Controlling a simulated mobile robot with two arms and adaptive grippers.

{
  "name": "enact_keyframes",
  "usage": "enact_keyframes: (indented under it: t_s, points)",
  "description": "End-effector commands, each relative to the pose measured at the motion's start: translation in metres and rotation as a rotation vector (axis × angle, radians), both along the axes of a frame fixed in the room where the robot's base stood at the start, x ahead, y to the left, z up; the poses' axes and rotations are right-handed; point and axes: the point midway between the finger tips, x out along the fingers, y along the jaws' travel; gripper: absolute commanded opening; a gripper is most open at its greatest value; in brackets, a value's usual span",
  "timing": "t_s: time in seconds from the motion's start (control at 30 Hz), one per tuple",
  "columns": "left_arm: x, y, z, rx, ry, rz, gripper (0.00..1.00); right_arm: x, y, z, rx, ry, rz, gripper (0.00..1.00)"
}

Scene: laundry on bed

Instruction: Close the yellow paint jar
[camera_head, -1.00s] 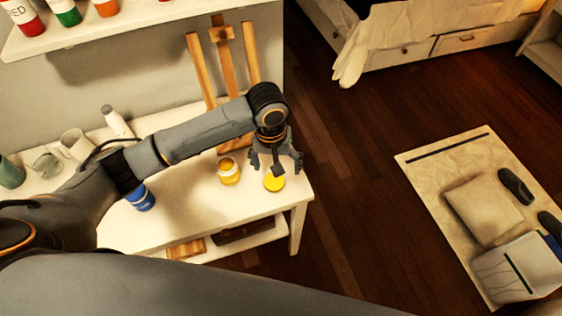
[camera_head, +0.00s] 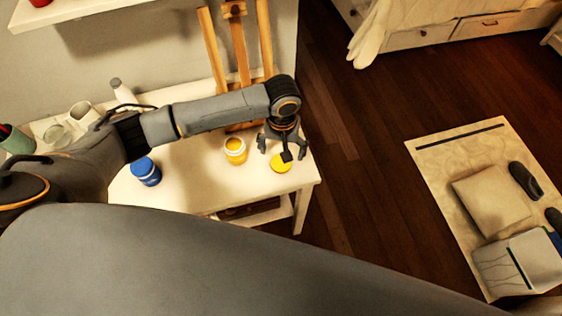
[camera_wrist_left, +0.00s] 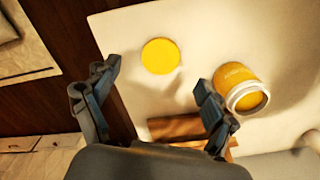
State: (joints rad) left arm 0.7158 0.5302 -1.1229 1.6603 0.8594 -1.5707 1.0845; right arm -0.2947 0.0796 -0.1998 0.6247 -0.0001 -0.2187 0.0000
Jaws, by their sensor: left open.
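The open yellow paint jar (camera_head: 235,151) stands upright on the white table (camera_head: 203,185). It also shows in the left wrist view (camera_wrist_left: 242,88), with its pale rim and yellow paint visible. The round yellow lid (camera_head: 280,163) lies flat on the table to the right of the jar, near the table's right end. It also shows in the left wrist view (camera_wrist_left: 160,56). My left gripper (camera_head: 283,147) is open and empty above the lid, fingers pointing down. In the left wrist view, its spread fingers (camera_wrist_left: 155,85) stand either side of the lid's line. My right gripper is out of view.
A blue jar (camera_head: 146,171) stands on the table to the left. A wooden easel (camera_head: 235,60) rises behind the yellow jar. A white mug (camera_head: 84,115), a glass and a green cup (camera_head: 17,140) stand at the back left. Dark floor lies beyond the table's right edge.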

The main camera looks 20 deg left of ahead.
Motion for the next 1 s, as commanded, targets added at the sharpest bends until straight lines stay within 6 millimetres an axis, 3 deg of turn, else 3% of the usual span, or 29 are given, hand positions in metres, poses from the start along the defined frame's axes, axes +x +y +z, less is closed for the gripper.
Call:
enact_keyframes:
  t_s: [0.13, 0.53, 0.8, 1.0]
  points:
    - [0.0, 0.0, -0.014, 0.0, -0.001, 0.0, 0.84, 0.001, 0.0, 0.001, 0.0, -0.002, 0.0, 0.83]
    - [0.001, 0.001, -0.019, 0.001, 0.0, 0.0, 0.84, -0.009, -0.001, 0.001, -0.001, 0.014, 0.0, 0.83]
    - [0.007, 0.005, -0.056, 0.001, 0.001, 0.0, 0.84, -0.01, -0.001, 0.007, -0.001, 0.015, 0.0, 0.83]
    - [0.007, 0.005, -0.068, 0.0, -0.001, -0.002, 0.84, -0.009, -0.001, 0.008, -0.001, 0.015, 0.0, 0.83]
